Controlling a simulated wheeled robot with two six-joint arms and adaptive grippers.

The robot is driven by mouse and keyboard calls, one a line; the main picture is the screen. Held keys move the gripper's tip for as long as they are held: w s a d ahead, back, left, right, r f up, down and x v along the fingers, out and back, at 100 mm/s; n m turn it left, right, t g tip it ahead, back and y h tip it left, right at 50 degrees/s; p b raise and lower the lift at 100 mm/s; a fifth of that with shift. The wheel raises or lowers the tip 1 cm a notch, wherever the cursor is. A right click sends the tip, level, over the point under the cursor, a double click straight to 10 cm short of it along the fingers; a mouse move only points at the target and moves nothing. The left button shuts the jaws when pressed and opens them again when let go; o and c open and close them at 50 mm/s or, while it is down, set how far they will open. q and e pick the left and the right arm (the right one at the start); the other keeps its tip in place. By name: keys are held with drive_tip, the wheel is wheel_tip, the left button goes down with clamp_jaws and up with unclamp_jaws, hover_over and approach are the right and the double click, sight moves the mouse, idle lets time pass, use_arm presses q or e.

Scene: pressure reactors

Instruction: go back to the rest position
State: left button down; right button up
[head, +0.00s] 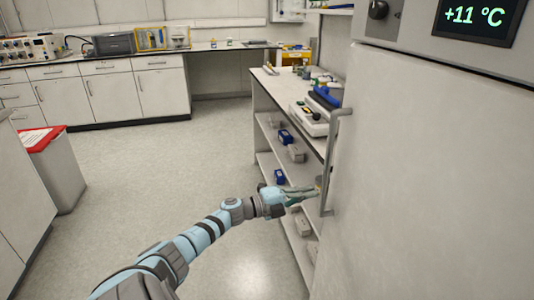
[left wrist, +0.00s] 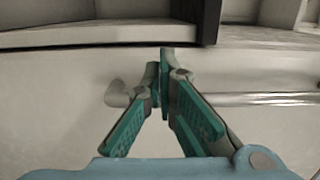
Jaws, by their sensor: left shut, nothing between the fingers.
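My left gripper (head: 314,192) reaches in from the lower left, with its fingertips beside the lower end of the grey vertical door handle (head: 330,160) of the large white cabinet (head: 430,180). In the left wrist view its green-padded fingers (left wrist: 165,58) meet at the tips with nothing between them. The handle bar (left wrist: 260,99) runs behind the fingers there. I cannot tell whether the fingers touch the handle. The cabinet door looks shut. My right gripper is in neither view.
A display reading +11 °C (head: 474,16) is above the door. A shelved bench (head: 265,95) with small items stands left of the cabinet. A bin with a red-rimmed lid (head: 40,140) is at the left. The floor (head: 150,165) between is clear.

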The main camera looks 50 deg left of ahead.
use_arm(q)
drive_tip(key=p+v, duration=0.2)
drive_tip(key=v, duration=0.7)
drive_tip(key=shift+a, duration=0.4)
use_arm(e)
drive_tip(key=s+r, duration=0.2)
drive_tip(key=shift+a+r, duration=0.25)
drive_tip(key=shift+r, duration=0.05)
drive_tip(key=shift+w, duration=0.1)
